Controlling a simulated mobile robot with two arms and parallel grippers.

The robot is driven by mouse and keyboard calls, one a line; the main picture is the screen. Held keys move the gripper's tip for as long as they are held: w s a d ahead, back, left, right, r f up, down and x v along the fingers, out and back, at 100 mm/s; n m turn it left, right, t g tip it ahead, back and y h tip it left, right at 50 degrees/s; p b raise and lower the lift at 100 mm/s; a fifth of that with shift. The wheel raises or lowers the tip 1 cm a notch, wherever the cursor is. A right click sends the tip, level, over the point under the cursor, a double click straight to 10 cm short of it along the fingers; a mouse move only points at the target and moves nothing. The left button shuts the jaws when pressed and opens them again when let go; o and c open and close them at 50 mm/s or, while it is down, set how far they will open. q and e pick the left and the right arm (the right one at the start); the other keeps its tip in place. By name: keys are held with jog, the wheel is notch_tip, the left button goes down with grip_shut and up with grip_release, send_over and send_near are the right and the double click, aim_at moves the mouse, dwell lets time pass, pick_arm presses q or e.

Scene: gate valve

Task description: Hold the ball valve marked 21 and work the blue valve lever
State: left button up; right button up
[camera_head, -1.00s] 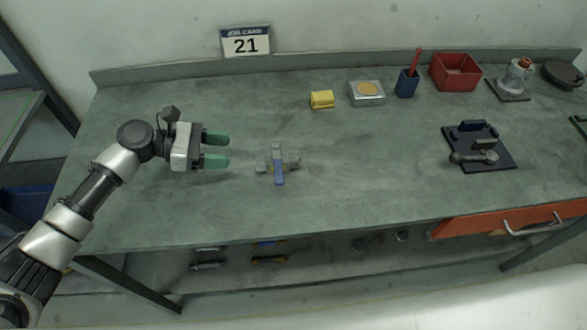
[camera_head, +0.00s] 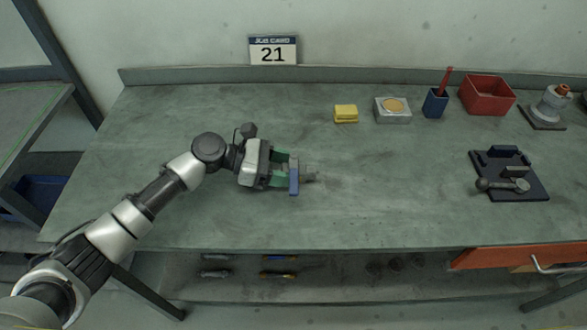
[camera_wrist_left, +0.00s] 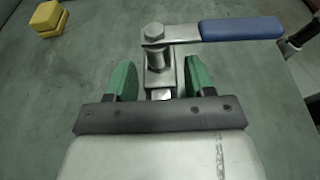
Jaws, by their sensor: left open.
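The ball valve (camera_wrist_left: 159,76) is a metal body with a stem and nut on top, lying on the bench. Its blue lever (camera_wrist_left: 240,29) sticks out to the right in the left wrist view; in the head view the lever (camera_head: 294,182) points toward the bench's front edge. My left gripper (camera_head: 283,171) is open, with its green fingers on either side of the valve body. In the left wrist view a small gap shows beside the left finger; contact at the right finger is unclear. The job card marked 21 (camera_head: 273,51) stands at the back. My right gripper is not in view.
A yellow block (camera_head: 345,114), a metal box with a tan disc (camera_head: 393,110), a blue cup (camera_head: 435,103) and a red bin (camera_head: 487,95) stand along the back. A dark fixture plate (camera_head: 532,187) lies at the right. The bench between is clear.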

pick_arm(q)
jog(key=shift+d+f, duration=0.2)
jog(key=shift+d, duration=0.3)
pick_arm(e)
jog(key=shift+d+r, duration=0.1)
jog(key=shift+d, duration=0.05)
pick_arm(q)
jog(key=c, duration=0.8)
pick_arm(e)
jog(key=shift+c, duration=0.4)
